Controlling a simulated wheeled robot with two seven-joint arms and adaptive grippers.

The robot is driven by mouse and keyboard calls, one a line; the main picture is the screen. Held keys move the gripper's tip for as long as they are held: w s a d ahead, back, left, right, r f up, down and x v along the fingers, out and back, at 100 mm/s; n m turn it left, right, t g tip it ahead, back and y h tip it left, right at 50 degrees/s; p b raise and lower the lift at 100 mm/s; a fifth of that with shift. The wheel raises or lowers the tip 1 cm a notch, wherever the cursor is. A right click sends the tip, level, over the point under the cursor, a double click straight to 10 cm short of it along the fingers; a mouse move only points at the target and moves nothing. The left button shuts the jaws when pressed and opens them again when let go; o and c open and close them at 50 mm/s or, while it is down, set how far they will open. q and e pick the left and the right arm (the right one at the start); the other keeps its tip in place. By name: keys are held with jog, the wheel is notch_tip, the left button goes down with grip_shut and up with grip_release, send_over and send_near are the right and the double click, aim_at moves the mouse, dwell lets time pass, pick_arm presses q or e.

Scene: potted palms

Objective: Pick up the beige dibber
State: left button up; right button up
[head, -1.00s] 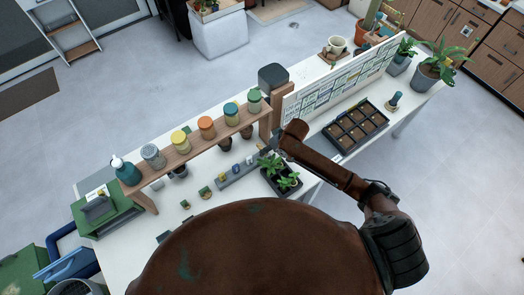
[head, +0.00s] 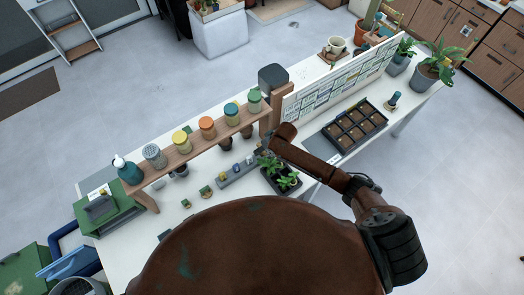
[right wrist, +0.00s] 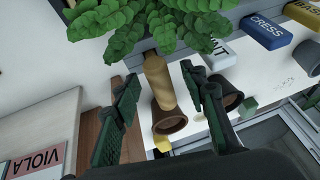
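The beige dibber (right wrist: 158,82) is a pale tan cylinder with a rounded end, seen in the right wrist view. My right gripper (right wrist: 164,77) is open, one dark green finger on each side of the dibber, with visible gaps. A brown pot (right wrist: 170,118) shows just beyond the dibber's end. In the head view my right gripper (head: 267,146) is small and dark beside the shelf's right end, and I cannot make out the dibber there. My left gripper is not in view.
Leafy seedlings in a black tray (head: 293,186) stand close to my right gripper. A wooden shelf (head: 190,150) carries several coloured jars. Label blocks, including a blue CRESS block (right wrist: 265,32), lie nearby. A seedling tray (head: 353,128) stands further right.

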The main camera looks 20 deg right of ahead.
jog(key=shift+c, duration=0.3)
grip_shut()
